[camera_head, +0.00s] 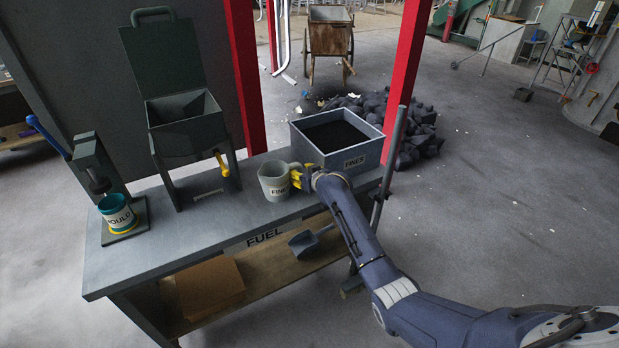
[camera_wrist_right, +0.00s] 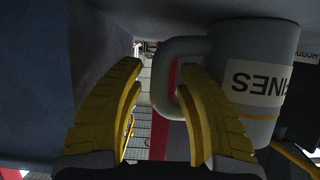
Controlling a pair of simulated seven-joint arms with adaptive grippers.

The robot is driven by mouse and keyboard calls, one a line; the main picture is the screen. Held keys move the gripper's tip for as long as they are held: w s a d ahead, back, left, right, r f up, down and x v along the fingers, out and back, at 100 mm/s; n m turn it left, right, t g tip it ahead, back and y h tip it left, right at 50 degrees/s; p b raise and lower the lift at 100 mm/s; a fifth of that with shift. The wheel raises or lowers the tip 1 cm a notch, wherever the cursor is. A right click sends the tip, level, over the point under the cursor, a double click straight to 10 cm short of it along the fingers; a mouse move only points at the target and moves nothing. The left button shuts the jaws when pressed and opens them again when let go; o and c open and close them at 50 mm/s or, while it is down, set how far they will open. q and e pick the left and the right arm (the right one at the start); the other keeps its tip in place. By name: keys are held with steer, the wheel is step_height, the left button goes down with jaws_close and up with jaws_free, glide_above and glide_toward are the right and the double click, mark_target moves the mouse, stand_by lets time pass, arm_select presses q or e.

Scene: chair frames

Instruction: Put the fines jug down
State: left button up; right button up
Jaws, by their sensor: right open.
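The fines jug (camera_head: 274,183) is a grey jug with a white FINES label and a handle. It stands upright on the grey bench top (camera_head: 203,240), left of the fines bin. My right gripper (camera_head: 300,177) has yellow fingers and is at the jug's right side. In the right wrist view the fingers are open (camera_wrist_right: 160,75), and the jug (camera_wrist_right: 254,50) shows at the right, upside down. Its handle reaches into the space by the right-hand fingertip; whether they touch I cannot tell. My left gripper is out of view.
The grey FINES bin (camera_head: 370,156) with black fines sits close to the right of the gripper. A hopper (camera_head: 185,120) on a stand and a MOULD cup (camera_head: 117,212) are to the left. A scoop (camera_head: 309,241) lies on the lower shelf. The front middle of the bench is clear.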

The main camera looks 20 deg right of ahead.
steer(key=v, duration=1.1)
steer(key=s+a+f, duration=0.5)
steer(key=s+f, duration=0.4)
steer(key=s+f+g+h, duration=0.1)
steer(key=s+f+g, duration=0.1)
steer(key=s+f, duration=0.85)
steer(key=s+d+f+g, duration=0.15)
steer(key=s+f, duration=0.35)
steer(key=f, duration=1)
steer(key=s+f+g+h, duration=0.1)
steer(key=s+f+g, duration=0.1)
steer(key=s+f, duration=0.8)
steer(key=s+f+g, duration=0.2)
steer(key=s+f, duration=0.4)
steer(key=s, duration=0.5)
steer(key=s+d+f+n+g, duration=0.1)
steer(key=s+f+g, duration=0.1)
steer(key=s+f, duration=0.4)
steer(key=s+d+f+n+g, duration=0.1)
steer(key=s+f, duration=0.6)
steer(key=s, duration=1)
steer(key=shift+g, duration=0.65)
